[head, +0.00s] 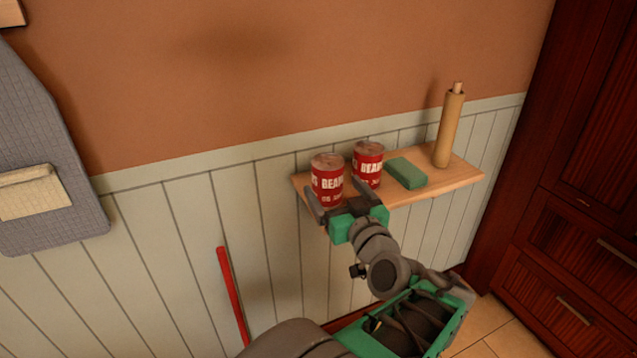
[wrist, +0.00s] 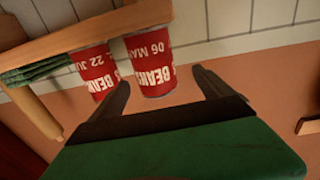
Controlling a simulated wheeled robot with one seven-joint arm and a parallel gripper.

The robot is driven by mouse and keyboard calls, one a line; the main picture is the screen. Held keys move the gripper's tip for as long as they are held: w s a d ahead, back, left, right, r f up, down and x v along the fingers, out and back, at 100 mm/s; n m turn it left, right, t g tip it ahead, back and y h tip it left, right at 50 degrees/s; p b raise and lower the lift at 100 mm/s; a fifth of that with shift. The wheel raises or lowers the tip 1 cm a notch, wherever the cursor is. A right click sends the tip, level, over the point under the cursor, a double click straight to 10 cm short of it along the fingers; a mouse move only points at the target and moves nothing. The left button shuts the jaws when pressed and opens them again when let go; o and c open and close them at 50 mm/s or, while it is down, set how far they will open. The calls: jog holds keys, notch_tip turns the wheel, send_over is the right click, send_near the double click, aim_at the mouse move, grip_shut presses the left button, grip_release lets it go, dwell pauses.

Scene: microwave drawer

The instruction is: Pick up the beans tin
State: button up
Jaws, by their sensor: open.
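Two red-labelled beans tins stand upright on a wooden wall shelf. The left tin (head: 327,178) is at the shelf's left end, and the other tin (head: 367,162) is just to its right. My gripper (head: 337,186) is open and empty at the front of the left tin, one finger on either side in the picture. In the turned-over wrist view, that left tin (wrist: 150,62) shows ahead between my fingers (wrist: 161,75), nearer the left finger. The other tin (wrist: 94,70) lies outside that finger. I cannot tell how far the fingers reach along the tin.
A red pole (head: 233,295) leans below left. A dark cabinet (head: 580,190) stands right. The space left of the shelf is clear.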

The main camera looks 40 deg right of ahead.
jog(key=x, duration=0.3)
jog(key=p+x, duration=0.1)
jog(key=x, duration=0.2)
jog(key=shift+w+d+r, duration=0.15)
jog(key=shift+d+r, duration=0.05)
jog(key=shift+d, duration=0.3)
grip_shut()
dwell(0.4)
